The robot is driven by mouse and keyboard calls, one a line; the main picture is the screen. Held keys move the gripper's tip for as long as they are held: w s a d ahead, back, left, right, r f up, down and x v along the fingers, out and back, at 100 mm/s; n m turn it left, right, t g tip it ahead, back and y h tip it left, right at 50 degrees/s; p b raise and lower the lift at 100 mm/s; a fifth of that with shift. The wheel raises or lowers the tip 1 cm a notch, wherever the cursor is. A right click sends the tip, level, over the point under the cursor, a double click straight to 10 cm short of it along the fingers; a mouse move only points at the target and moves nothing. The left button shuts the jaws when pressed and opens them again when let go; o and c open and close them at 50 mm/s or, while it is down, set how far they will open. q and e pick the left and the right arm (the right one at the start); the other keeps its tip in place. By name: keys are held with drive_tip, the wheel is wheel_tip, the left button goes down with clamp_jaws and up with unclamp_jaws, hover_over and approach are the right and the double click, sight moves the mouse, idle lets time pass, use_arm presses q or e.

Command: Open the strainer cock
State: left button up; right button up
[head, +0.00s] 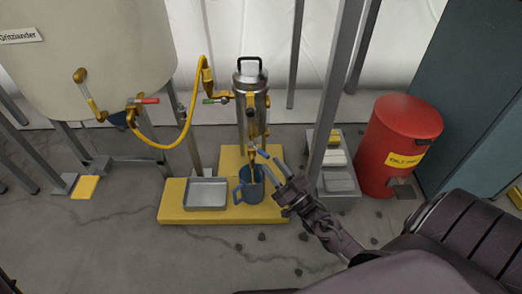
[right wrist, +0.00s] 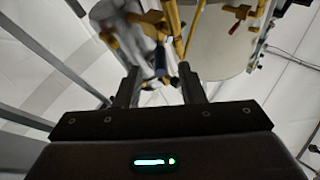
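The strainer (head: 250,110) is an upright metal cylinder with a black top handle, in the middle of the head view. The strainer cock, at its lower end, has a small blue handle (head: 263,155). My right gripper (head: 268,164) is just right of and below that handle, its fingers pointing at it. In the right wrist view, the two fingers (right wrist: 159,74) stand apart, with a dark blue handle (right wrist: 160,60) showing between and beyond the tips. No contact is clear. My left gripper is out of view.
A blue mug (head: 250,188) stands under the strainer, beside a metal tray (head: 206,194) on a yellow base (head: 180,215). A grey post (head: 328,110) rises close right of my right gripper. A red bin (head: 395,145) stands farther right, a large tank (head: 85,60) left.

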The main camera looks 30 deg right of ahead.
sight(259, 149)
drive_tip(key=b+x, duration=0.3)
drive_tip(key=x, duration=0.4)
drive_tip(key=shift+w+a+r, duration=0.1)
drive_tip(key=shift+w+r, duration=0.05)
drive_tip(key=shift+w, duration=0.15)
clamp_jaws()
